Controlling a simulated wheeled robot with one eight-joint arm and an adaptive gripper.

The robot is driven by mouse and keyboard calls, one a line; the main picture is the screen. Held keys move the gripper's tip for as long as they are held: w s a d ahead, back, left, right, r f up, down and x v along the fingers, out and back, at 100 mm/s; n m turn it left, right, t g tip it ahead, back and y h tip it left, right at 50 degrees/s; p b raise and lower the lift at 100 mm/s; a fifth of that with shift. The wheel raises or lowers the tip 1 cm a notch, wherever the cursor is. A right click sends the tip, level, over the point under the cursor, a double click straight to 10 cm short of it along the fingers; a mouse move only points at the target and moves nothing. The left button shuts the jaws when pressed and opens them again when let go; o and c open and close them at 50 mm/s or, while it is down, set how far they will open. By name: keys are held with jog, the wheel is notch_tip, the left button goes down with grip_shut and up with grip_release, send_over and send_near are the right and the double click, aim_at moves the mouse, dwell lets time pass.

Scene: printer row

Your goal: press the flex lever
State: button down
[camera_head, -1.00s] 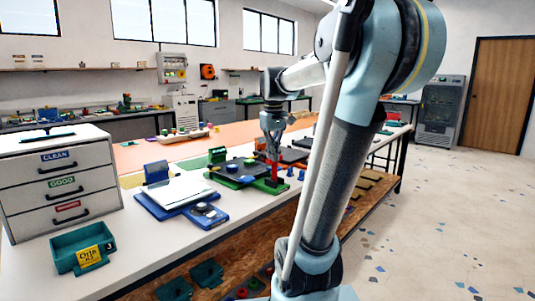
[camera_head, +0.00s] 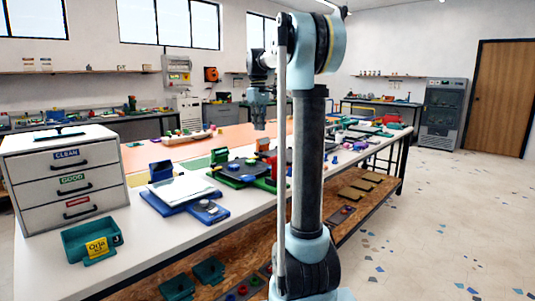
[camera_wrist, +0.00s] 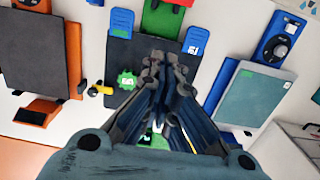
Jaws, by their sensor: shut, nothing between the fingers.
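My gripper (camera_head: 258,118) hangs pointing down above the bench, raised clear of the fixtures. In the wrist view my gripper (camera_wrist: 158,65) has its fingers together and empty. Below it in the head view is a green fixture (camera_head: 232,181) with a dark plate. A red upright part (camera_head: 272,166) stands at its right end, partly hidden by my arm; it may be the flex lever, but I cannot tell for sure. In the wrist view a green block (camera_wrist: 162,22) with a bit of red at the top edge lies beyond the fingertips, over a dark plate with a green gear (camera_wrist: 127,80).
A blue tray (camera_head: 160,208) with white sheets and a blue device with a knob (camera_head: 208,211) lie left of the fixture. A drawer cabinet (camera_head: 65,178) and a teal bin (camera_head: 75,240) stand farther left. An orange-edged dark pad (camera_wrist: 40,60) shows in the wrist view.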

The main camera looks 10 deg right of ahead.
jog(key=shift+w+d, duration=0.1)
jog(key=shift+w, duration=0.05)
jog(key=s+d+f, duration=0.1)
jog(key=f, duration=0.4)
jog(key=s+d+f, duration=0.1)
jog(key=s+f, duration=0.1)
jog(key=f, duration=0.3)
jog(key=shift+s+d+f, duration=0.3)
jog(key=shift+d+f, duration=0.05)
jog(key=shift+s, duration=0.15)
dwell(0.4)
jog(key=shift+s+d+r+t+y, duration=0.15)
jog(key=shift+s+d+t+y, duration=0.05)
jog(key=shift+s+t+y, duration=0.1)
